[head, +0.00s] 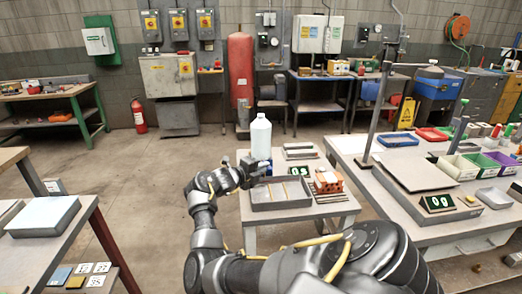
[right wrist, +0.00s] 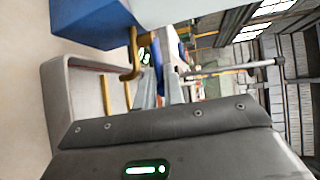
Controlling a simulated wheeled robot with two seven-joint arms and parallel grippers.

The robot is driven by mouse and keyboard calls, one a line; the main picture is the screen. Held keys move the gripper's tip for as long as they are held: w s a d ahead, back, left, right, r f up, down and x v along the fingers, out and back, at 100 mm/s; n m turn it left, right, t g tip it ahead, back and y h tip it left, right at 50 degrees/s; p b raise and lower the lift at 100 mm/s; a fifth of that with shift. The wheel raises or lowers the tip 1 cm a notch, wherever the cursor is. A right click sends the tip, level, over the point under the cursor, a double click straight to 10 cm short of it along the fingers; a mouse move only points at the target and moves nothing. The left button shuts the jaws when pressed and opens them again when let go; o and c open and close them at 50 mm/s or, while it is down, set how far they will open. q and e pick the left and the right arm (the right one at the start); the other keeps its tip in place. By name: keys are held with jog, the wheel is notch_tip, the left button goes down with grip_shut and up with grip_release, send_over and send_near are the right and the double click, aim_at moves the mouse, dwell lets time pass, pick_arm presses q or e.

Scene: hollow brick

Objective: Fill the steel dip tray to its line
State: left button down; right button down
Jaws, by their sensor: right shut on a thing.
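A tall white bottle (head: 261,138) stands upright at the far left of the small table in the head view. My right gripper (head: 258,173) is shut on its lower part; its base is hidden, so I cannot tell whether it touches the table. The shallow grey steel dip tray (head: 283,205) lies just in front and to the right, with tan marks inside. I cannot make out any liquid or level in it. In the right wrist view the tray (right wrist: 57,105) shows at left, and a pale surface, probably the bottle (right wrist: 195,10), fills the top. My left gripper is out of view.
A small display (head: 298,170) stands behind the tray, and orange-red bricks (head: 327,181) sit to its right. The large workbench (head: 406,172) at right holds another display (head: 438,203) and several coloured bins.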

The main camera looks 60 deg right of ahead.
jog(key=shift+s+f, duration=0.1)
jog(key=shift+f, duration=0.05)
jog(key=c, duration=1.5)
grip_release()
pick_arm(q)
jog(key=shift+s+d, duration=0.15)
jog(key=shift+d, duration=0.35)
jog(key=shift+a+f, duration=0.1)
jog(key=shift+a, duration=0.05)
pick_arm(e)
jog(key=shift+a, duration=0.1)
